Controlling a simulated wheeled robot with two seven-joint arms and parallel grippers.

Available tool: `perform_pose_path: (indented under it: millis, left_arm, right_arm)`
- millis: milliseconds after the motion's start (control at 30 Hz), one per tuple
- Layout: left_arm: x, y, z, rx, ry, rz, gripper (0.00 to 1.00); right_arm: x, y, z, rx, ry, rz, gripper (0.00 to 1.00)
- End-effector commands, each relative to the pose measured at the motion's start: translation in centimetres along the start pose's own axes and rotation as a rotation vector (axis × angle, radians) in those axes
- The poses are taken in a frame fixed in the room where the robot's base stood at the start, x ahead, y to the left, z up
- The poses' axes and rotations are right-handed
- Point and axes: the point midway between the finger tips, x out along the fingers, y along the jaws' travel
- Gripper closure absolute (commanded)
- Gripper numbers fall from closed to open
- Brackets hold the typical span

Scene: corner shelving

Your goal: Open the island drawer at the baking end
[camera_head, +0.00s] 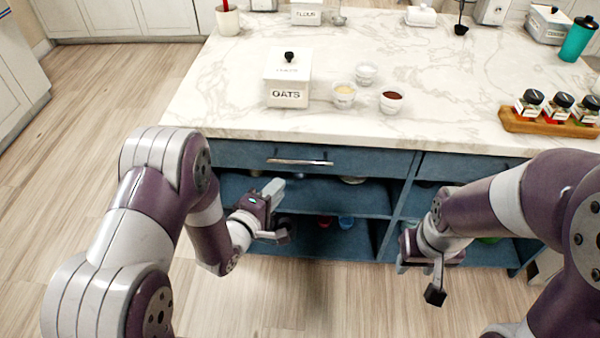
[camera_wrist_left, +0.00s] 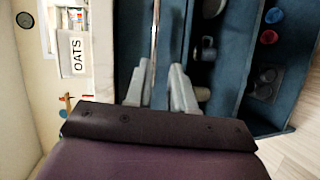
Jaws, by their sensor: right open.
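The island drawer (camera_head: 235,154) is a blue front under the marble top, flush and shut, with a horizontal silver bar handle (camera_head: 300,162). My left gripper (camera_head: 274,188) is in front of the island, just below and left of the handle in the head view. In the left wrist view my left gripper (camera_wrist_left: 157,88) is open, and the handle (camera_wrist_left: 155,45) runs in line with the gap between its fingers. I cannot tell whether it touches. My right gripper (camera_head: 420,268) is open and empty, low in front of the island's right part.
The marble counter (camera_head: 225,100) holds an OATS canister (camera_head: 288,80), small bowls (camera_head: 391,101) and a wooden rack (camera_head: 545,124) of spice jars. Open shelves (camera_head: 325,202) with cups lie below the drawer. A second drawer (camera_head: 460,166) is to the right. The wood floor (camera_head: 100,100) at left is clear.

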Motion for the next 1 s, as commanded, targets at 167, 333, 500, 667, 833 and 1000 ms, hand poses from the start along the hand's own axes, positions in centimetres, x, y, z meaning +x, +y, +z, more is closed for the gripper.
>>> perform_pose_path:
  millis: [167, 333, 500, 667, 833, 1000]
  left_arm:
    - [1.2, 0.6, 0.0, -0.093, -0.001, 0.033, 0.77]
    - [5.4, 0.5, 0.1, -0.091, -0.002, 0.033, 0.77]
    - [9.5, 0.7, 0.0, -0.090, -0.001, 0.032, 0.77]
    - [11.9, 0.8, -0.1, -0.090, 0.001, 0.031, 0.77]
    - [12.6, 1.0, -0.1, -0.090, 0.002, 0.029, 0.77]
    - [12.6, 1.0, -0.1, -0.090, 0.002, 0.029, 0.77]
  right_arm:
    - [0.4, 0.0, 0.1, 0.000, -0.001, 0.000, 0.57]
    - [1.4, 0.0, 0.2, 0.000, -0.002, 0.000, 0.57]
    - [2.4, 0.0, 0.3, 0.000, -0.002, 0.000, 0.57]
    - [2.8, 0.0, 0.4, 0.000, -0.002, 0.000, 0.57]
    - [2.8, 0.0, 0.4, 0.000, -0.002, 0.000, 0.57]
    - [2.8, 0.0, 0.4, 0.000, -0.002, 0.000, 0.57]
